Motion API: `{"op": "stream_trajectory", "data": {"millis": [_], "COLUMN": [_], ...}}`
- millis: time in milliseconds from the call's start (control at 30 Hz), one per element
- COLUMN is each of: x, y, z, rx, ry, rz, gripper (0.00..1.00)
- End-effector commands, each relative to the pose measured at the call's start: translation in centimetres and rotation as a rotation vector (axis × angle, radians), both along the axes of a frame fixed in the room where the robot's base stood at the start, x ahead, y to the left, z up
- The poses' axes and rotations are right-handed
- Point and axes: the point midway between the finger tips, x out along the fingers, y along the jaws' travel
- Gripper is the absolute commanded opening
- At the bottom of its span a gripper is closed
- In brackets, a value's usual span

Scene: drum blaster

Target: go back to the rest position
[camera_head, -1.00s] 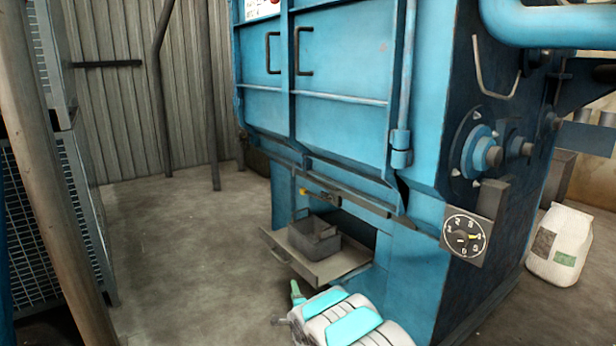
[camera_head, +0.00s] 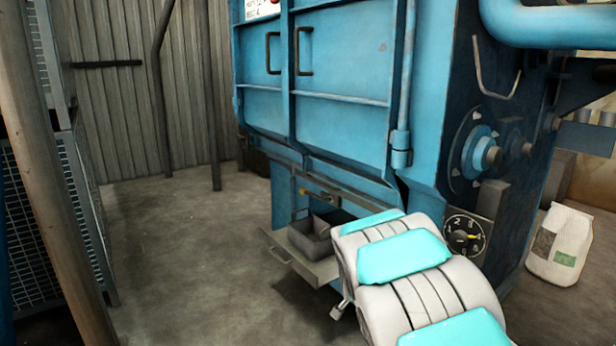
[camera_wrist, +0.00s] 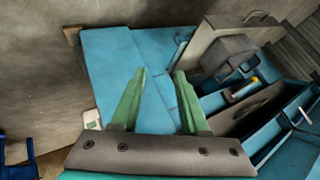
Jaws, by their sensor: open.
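My gripper (camera_wrist: 160,82) shows in the wrist view with two green fingers apart and nothing between them. Behind the fingers is the blue side of the blaster machine (camera_wrist: 115,60). In the head view my white and turquoise arm rises from the bottom right in front of the blue drum blaster (camera_head: 345,130). The arm hides my gripper there.
A drawer tray (camera_head: 322,270) sticks out low on the machine with a grey metal box (camera_head: 312,236) on it. A dial (camera_head: 465,237) is on the machine's side. A white sack (camera_head: 560,245) stands at the right. Mesh cages (camera_head: 62,220) stand left. The floor between is clear.

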Motion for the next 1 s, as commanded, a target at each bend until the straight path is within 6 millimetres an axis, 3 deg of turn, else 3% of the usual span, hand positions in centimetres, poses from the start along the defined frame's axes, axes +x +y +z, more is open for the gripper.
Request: {"op": "stream_trajectory", "data": {"millis": [33, 400, 900, 1000], "x": [-1.7, -17.2, -41.4, -45.4], "y": [-0.6, -2.9, -2.0, -1.8], "z": [1.2, 5.1, 8.4, 8.7], "rx": [-0.020, -0.140, -0.170, -0.164], "ry": [0.032, 0.361, 0.755, 0.813], "rz": [0.014, 0.212, 0.665, 0.754], "gripper": [0.45, 0.45, 0.45, 0.45]}}
